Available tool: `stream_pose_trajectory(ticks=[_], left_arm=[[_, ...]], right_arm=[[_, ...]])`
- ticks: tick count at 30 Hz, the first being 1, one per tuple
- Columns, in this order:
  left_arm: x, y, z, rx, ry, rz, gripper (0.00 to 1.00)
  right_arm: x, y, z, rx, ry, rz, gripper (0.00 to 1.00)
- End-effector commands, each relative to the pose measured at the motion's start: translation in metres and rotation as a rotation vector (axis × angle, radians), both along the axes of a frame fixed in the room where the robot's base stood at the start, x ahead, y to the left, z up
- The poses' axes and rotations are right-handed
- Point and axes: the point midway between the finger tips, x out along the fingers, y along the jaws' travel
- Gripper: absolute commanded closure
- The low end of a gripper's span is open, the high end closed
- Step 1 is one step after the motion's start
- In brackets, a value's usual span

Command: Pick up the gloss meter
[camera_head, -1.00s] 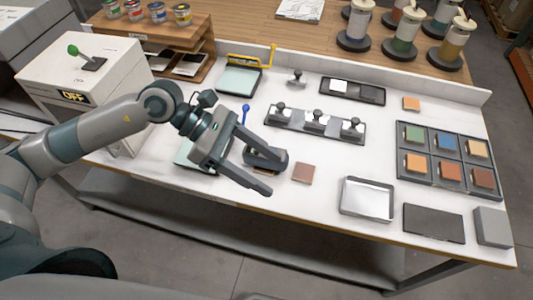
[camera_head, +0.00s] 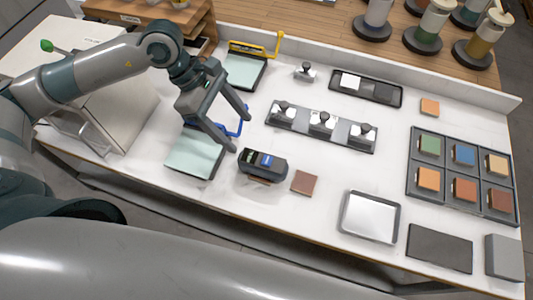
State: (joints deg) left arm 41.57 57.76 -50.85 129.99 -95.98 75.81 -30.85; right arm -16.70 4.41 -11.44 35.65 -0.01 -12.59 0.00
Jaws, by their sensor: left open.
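The gloss meter (camera_head: 262,166) is a dark, rounded handheld device with a small blue-lit display on top. It sits at the front middle of the white table, resting on or over a brown chip of which only an edge shows. My left gripper (camera_head: 242,133) is open and empty. Its two fingers point down to the right, up and to the left of the meter and apart from it in the picture. My right gripper is not in view.
A pale green panel (camera_head: 194,154) with a blue handle lies left of the meter. A reddish-brown chip (camera_head: 304,182) lies close on its right. A rack with several black-knobbed pieces (camera_head: 320,128) stands behind. A silver tray (camera_head: 369,218) and a chip tray (camera_head: 459,189) are to the right.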

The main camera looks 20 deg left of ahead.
Motion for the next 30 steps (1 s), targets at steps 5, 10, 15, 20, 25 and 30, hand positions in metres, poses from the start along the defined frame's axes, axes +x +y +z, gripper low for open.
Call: stream_pose_trajectory(ticks=[5,10,15,20,25,30], left_arm=[[0.0,0.0,0.0,0.001,0.0,0.0,0.36],[0.0,0.0,-0.001,0.0,0.0,0.0,0.36],[-0.001,-0.006,-0.01,-0.001,0.002,-0.001,0.36],[-0.002,-0.017,-0.029,-0.001,0.004,-0.001,0.36],[-0.002,-0.032,-0.056,-0.002,0.004,-0.002,0.36],[-0.002,-0.047,-0.082,-0.002,0.002,-0.001,0.36]], right_arm=[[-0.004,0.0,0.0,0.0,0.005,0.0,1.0],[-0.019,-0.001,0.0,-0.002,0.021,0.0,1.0],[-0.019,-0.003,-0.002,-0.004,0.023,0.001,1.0],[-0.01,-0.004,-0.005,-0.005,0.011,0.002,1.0],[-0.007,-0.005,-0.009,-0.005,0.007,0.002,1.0],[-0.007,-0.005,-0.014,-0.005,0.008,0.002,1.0]])
